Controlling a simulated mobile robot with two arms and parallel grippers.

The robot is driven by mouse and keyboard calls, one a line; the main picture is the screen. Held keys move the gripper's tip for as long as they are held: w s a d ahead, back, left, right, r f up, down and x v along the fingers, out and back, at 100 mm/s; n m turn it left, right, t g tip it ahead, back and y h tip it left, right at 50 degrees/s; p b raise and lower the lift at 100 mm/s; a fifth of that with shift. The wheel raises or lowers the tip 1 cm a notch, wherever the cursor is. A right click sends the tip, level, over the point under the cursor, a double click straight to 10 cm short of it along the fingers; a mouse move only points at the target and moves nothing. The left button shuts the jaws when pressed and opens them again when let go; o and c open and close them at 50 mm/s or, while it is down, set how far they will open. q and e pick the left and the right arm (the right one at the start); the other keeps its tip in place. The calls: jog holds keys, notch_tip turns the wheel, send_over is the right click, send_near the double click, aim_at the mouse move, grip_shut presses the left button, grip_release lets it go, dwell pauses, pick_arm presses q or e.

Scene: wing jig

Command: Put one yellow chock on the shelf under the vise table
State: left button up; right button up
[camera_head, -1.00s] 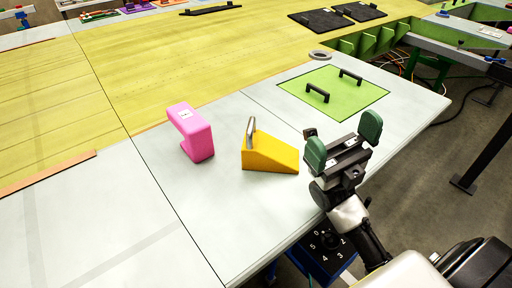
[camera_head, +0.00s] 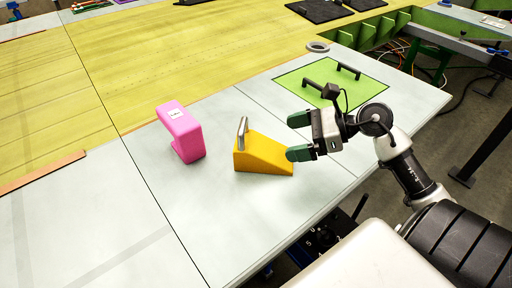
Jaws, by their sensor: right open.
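One yellow chock (camera_head: 264,155) sits on the pale table top (camera_head: 190,215), its tall end to the left with a metal handle, its slope falling to the right. My right gripper (camera_head: 294,136) is open and empty just to the right of the chock. Its green fingertips point left toward the chock, and the nearer fingertip appears close to the low end of the slope; I cannot tell whether they touch. My left gripper is out of view. I see no vise table or shelf that I can make out.
A pink C-shaped block (camera_head: 184,135) stands left of the chock. A green panel (camera_head: 365,92) with black handles lies behind my right gripper. A grey ring (camera_head: 317,47) lies at the far edge. The table's front left is clear.

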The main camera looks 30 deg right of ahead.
aim_at(261, 145)
jog(key=x, duration=0.2)
jog(key=shift+w+a+f+p, duration=0.1)
jog(key=shift+w+a+p, duration=0.15)
jog(key=shift+w+p, duration=0.1)
jog(key=shift+w+a+p, duration=0.15)
jog(key=shift+a+p, duration=0.05)
jog(key=shift+p, duration=0.2)
jog(key=p+x, duration=0.2)
jog(key=x, duration=0.1)
jog(key=shift+w+a+f, duration=0.2)
jog(key=shift+f, duration=0.15)
jog(key=shift+w+a+f, duration=0.25)
jog(key=shift+a+f, duration=0.05)
jog(key=shift+s+d, duration=0.1)
jog(key=shift+c, duration=1.3)
jog(key=c, duration=0.9)
jog(key=shift+r, duration=0.1)
jog(key=shift+c, duration=1.2)
